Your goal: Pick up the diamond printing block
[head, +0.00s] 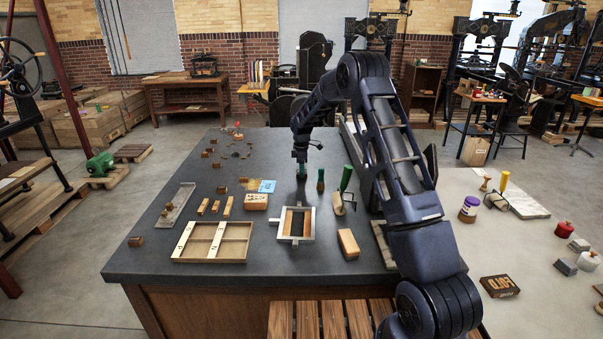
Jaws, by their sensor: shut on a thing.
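My gripper (301,163) points down over the middle of the dark worktable (170,255). It is shut on a small green thing (302,172), which looks like a handled printing block. Its printing face is hidden, so I cannot tell whether it bears a diamond. I cannot tell whether it touches the table. A similar dark green upright piece (320,183) stands just to the right of it. No diamond pattern is readable anywhere in this view.
A green-handled tool (346,178) stands right of the gripper. In front are a metal frame (281,238), a wooden block (348,244) and a divided wooden tray (249,249). Small wooden blocks lie to the left. A pale table (450,240) adjoins at right, beyond my arm.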

